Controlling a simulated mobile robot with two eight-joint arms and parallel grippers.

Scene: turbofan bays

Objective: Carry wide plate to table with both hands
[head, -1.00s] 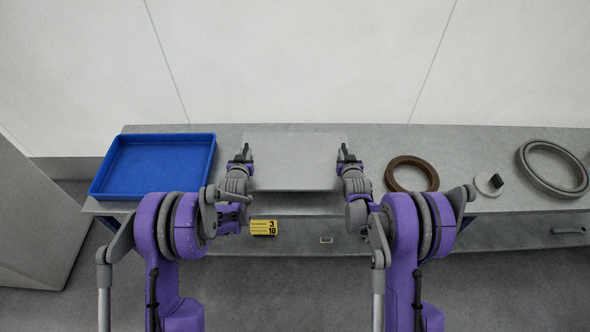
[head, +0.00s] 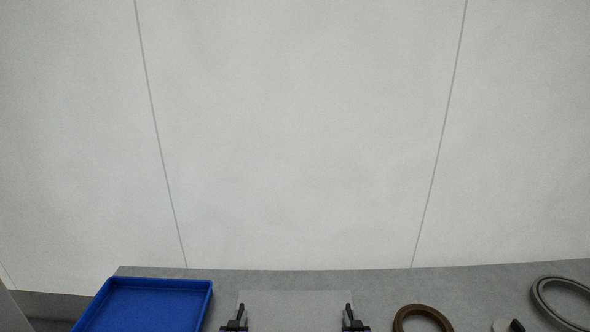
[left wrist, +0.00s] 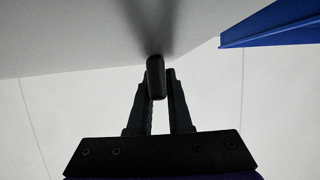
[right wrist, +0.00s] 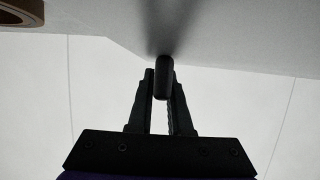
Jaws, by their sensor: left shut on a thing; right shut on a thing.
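The wide plate (head: 295,308) is a flat grey sheet at the bottom of the head view, its near part cut off by the frame. It lies over the grey worktop; I cannot tell whether it touches it. My left gripper (head: 238,316) is at its left edge and my right gripper (head: 350,316) at its right edge. Both are shut on it. In the left wrist view the fingers (left wrist: 160,82) close around a dark rounded piece under a pale grey surface. The right wrist view shows the same around its fingers (right wrist: 162,82).
A blue tray (head: 160,284) stands on the table (head: 400,280) left of the plate. A brown ring (head: 422,309), a small disc with a dark knob (head: 516,325) and a large grey ring (head: 540,295) are to the right. A pale wall (head: 300,130) rises behind.

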